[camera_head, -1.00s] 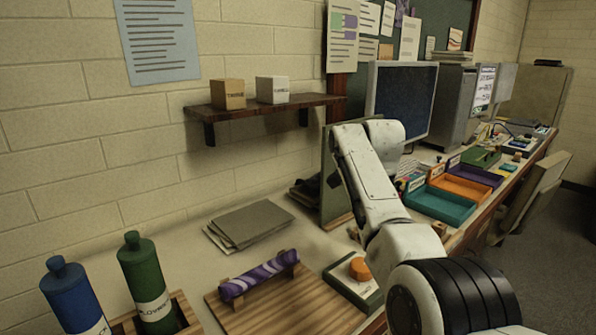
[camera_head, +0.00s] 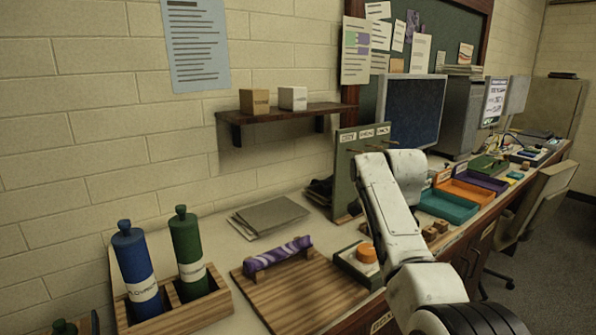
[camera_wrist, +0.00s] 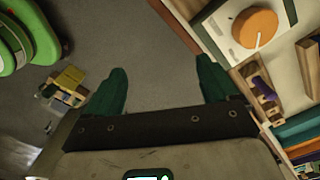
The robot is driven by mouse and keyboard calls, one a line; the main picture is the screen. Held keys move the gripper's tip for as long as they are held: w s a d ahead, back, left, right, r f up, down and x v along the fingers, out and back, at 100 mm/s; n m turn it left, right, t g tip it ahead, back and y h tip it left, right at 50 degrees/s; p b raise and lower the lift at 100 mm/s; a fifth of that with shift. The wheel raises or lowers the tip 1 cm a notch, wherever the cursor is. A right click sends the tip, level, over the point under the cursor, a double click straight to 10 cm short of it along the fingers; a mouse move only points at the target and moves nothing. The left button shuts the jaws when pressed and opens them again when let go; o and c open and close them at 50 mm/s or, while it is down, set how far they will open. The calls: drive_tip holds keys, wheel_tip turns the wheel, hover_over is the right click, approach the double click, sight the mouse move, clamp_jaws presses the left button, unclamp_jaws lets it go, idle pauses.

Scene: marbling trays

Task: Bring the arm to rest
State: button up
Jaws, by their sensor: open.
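My gripper (camera_wrist: 160,80) shows in the wrist view as two dark green fingers set wide apart, with nothing between them. It hangs over the grey floor (camera_wrist: 120,35), beside the bench edge at the right of that view. In the head view my white arm reaches up from the lower right and bends back at its top in front of the bench. My gripper itself is hidden in the head view.
The bench bears a blue bottle (camera_head: 137,268) and a green bottle (camera_head: 187,250) in a wooden rack, a purple marbled roll (camera_head: 280,260) on a wooden board (camera_head: 320,292), an orange knob (camera_head: 366,252), and a teal tray (camera_head: 447,207). A chair (camera_head: 535,205) stands at the right.

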drive_tip(key=s+d+f+n, duration=0.35)
drive_tip(key=s+f, duration=0.55)
drive_tip(key=f, duration=0.3)
drive_tip(key=s+d+f+n, duration=0.35)
drive_tip(key=s+f, duration=0.45)
drive_tip(key=f, duration=0.4)
drive_tip(key=s+f+n+t, duration=0.1)
drive_tip(key=s+n, duration=0.9)
drive_tip(key=s, duration=2.2)
drive_tip(key=shift+f, duration=0.75)
